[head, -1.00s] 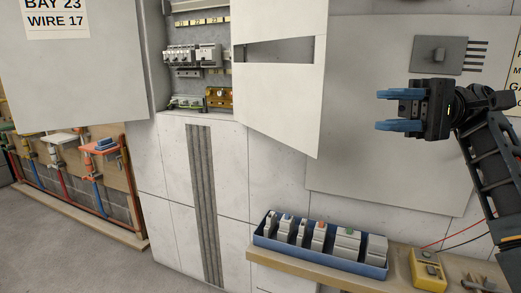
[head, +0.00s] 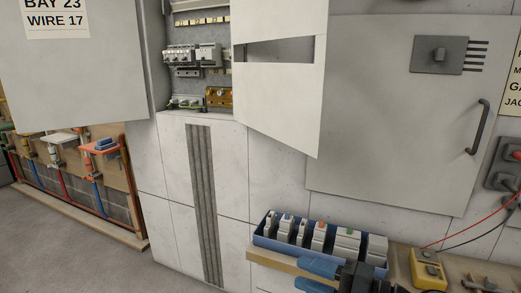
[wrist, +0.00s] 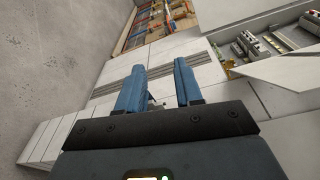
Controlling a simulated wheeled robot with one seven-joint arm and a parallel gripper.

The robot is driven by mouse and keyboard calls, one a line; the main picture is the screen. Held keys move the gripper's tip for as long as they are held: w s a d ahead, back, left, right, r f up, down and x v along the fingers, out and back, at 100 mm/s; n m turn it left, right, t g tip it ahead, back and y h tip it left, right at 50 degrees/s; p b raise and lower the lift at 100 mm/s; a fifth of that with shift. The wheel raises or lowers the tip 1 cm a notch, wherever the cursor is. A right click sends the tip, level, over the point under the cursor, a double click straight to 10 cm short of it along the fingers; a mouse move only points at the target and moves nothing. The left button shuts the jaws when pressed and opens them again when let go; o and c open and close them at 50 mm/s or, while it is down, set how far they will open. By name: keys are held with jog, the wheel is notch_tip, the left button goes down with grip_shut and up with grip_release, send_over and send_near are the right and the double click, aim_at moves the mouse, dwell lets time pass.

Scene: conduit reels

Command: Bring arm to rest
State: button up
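My gripper (head: 318,275) is low at the bottom edge of the head view, in front of the wooden shelf and the blue bin. Its blue fingers point left. In the wrist view my gripper (wrist: 157,88) shows two blue fingers set apart with a clear gap and nothing held between them. Most of my arm is below the head view's edge.
A blue bin (head: 262,240) of modules stands on a wooden shelf (head: 285,264); a yellow meter (head: 427,268) with leads is to its right. An open cabinet door (head: 285,110) juts out beside breakers (head: 195,54). Open floor (head: 60,245) lies at left.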

jog(key=s+f+m+t+h, duration=0.2)
jog(key=s+f+h, duration=0.2)
jog(key=s+f, duration=0.4)
jog(key=s+d+f+n+t+h, duration=0.1)
jog(key=s+d+f+h, duration=0.15)
jog(key=s, duration=0.35)
jog(key=s+d+f+n+h, duration=0.1)
jog(key=s+d+f+h, duration=0.2)
jog(key=s, duration=0.4)
jog(key=s+d+f+t+h, duration=0.1)
jog(key=s+d+h, duration=0.1)
jog(key=s+h, duration=0.3)
jog(key=s+d+r+n+t, duration=0.1)
jog(key=s+d+r+n, duration=0.1)
jog(key=s+r+n, duration=0.4)
jog(key=s+d+r+n+t, duration=0.1)
jog(key=s+d+r+n, duration=0.15)
jog(key=s+r, duration=0.55)
notch_tip(320, 180, up, 14)
jog(key=s+p, duration=0.1)
jog(key=p, duration=1.3)
jog(key=shift+s, duration=0.25)
